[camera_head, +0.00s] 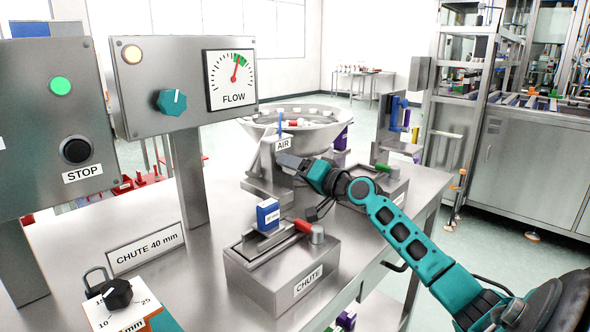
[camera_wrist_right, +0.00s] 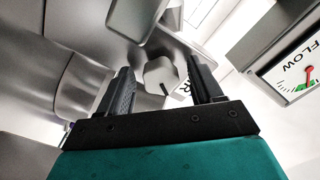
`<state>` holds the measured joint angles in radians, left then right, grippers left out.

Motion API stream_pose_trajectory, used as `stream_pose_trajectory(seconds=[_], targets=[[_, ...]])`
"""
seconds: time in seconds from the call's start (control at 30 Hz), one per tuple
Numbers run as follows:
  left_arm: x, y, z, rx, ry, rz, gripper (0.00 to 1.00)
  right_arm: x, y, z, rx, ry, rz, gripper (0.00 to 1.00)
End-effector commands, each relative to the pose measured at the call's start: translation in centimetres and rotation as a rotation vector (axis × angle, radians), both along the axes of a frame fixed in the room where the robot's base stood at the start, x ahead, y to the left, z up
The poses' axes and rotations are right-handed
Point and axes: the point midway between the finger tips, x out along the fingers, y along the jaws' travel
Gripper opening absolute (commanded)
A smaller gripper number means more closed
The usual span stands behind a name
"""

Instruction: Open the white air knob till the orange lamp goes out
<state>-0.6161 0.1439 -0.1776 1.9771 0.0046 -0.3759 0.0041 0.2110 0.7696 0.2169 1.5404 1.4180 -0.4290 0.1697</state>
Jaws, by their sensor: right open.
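The white air knob (camera_wrist_right: 160,72) is a faceted pale knob with a dark mark, seen in the right wrist view between my fingers. In the head view I cannot make it out; the AIR label (camera_head: 283,144) shows just above my right gripper (camera_head: 288,162). That gripper is open, its fingers on either side of the knob in the wrist view (camera_wrist_right: 162,85); I cannot tell whether they touch it. My left gripper is out of view.
A teal knob (camera_head: 172,102) sits on the flow panel. A metal bowl (camera_head: 300,129) stands behind my right gripper. The CHUTE block (camera_head: 282,270), with a blue box (camera_head: 268,214) on it, stands in front. A STOP button (camera_head: 76,150) is at left.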

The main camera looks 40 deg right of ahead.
Motion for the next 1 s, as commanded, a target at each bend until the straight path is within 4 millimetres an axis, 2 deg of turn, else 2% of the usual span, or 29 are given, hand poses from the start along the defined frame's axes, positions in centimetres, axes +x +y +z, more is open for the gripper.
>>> stream_pose_trajectory(seconds=[0.1,0.67,1.0], targets=[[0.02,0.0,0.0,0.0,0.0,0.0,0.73,-0.01,0.01,-0.01,0.0,0.0,0.0,0.63],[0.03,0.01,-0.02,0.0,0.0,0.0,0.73,-0.03,0.01,0.0,0.0,0.0,0.0,0.1],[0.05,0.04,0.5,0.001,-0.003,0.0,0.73,-0.02,0.04,0.13,0.06,0.006,0.001,0.09]])
